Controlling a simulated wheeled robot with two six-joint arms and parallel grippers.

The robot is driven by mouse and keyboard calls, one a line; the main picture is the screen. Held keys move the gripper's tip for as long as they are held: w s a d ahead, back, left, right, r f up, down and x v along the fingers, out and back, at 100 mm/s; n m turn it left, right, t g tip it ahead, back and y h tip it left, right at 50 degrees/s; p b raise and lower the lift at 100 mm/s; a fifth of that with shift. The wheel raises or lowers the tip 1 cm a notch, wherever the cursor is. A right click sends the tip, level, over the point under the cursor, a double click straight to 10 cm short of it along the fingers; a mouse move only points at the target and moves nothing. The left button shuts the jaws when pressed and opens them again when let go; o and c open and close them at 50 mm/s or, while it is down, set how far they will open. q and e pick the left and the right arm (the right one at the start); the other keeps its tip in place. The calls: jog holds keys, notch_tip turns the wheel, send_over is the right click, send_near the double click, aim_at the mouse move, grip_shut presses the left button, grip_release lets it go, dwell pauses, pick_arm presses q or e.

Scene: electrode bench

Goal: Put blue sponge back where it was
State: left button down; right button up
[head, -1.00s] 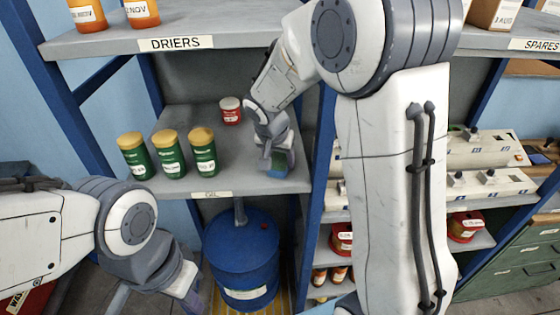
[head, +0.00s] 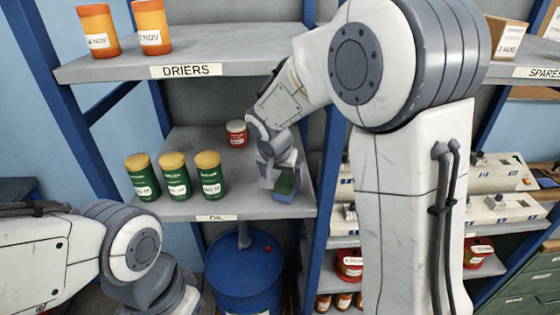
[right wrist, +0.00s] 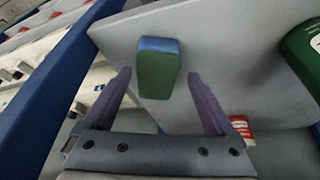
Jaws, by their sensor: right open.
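The blue sponge (head: 286,183), with a green face, is on the shelf labelled OIL (head: 230,205), near its right front corner. My right gripper (head: 279,176) is open at the sponge, its fingers on either side of it in the head view. In the right wrist view the sponge (right wrist: 157,70) lies between and just beyond the two spread fingertips (right wrist: 159,76), with gaps on both sides. My left arm shows at lower left; its fingers are out of the picture.
Three green jars with yellow lids (head: 175,177) stand at the shelf's left. A red jar (head: 237,134) stands further back. The DRIERS shelf (head: 250,63) is above, with orange jars (head: 152,27). A blue post (head: 328,175) is close on the right. A blue drum (head: 243,270) stands below.

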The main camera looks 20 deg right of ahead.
jog(key=b+v, duration=0.1)
jog(key=v, duration=0.9)
jog(key=s+a+f+n+g+y, duration=0.1)
jog(key=s+a+f+n, duration=0.35)
jog(key=s, duration=0.35)
jog(key=s+a+f+n+g+y, duration=0.1)
jog(key=s+a+f+n+y, duration=0.25)
jog(key=s, duration=0.55)
jog(key=s+a+f+n+g+h, duration=0.1)
jog(key=s+a+f+n, duration=0.25)
jog(key=s+n, duration=0.4)
jog(key=shift+m, duration=0.45)
jog(key=f+b, duration=0.1)
jog(key=b, duration=0.1)
jog(key=f+b, duration=0.4)
jog(key=shift+s+a+f, duration=0.1)
jog(key=shift+s+a, duration=0.2)
jog(key=shift+a, duration=0.1)
